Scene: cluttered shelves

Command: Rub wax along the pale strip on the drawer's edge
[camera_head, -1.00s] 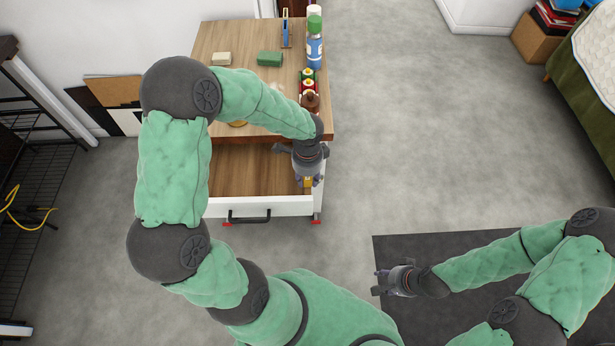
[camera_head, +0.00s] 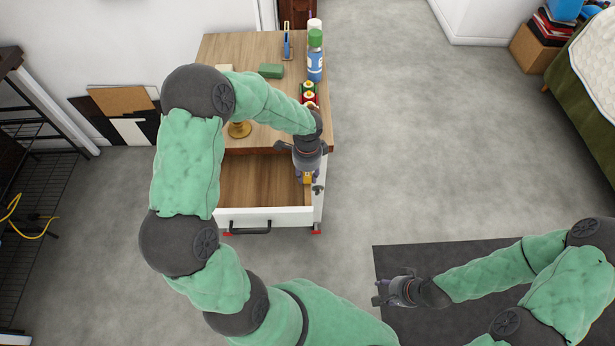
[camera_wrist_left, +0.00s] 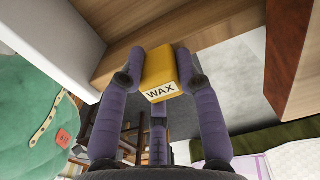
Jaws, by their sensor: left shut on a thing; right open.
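My left gripper (camera_head: 306,177) is shut on a yellow block labelled WAX (camera_wrist_left: 160,72), which also shows small in the head view (camera_head: 307,181). It holds the block at the right side wall of the open drawer (camera_head: 264,217), behind the white front. In the left wrist view a pale wood strip (camera_wrist_left: 110,62) runs just behind the block; I cannot tell whether they touch. In the head view my gripper hides part of that edge. My right gripper (camera_head: 379,292) is open and empty, away from the drawer, above a dark mat.
The wooden top (camera_head: 255,48) above the drawer holds a green block (camera_head: 271,71), a blue bottle with a green cap (camera_head: 315,58) and small jars (camera_head: 308,94). A black handle (camera_head: 250,229) sticks out of the drawer front.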

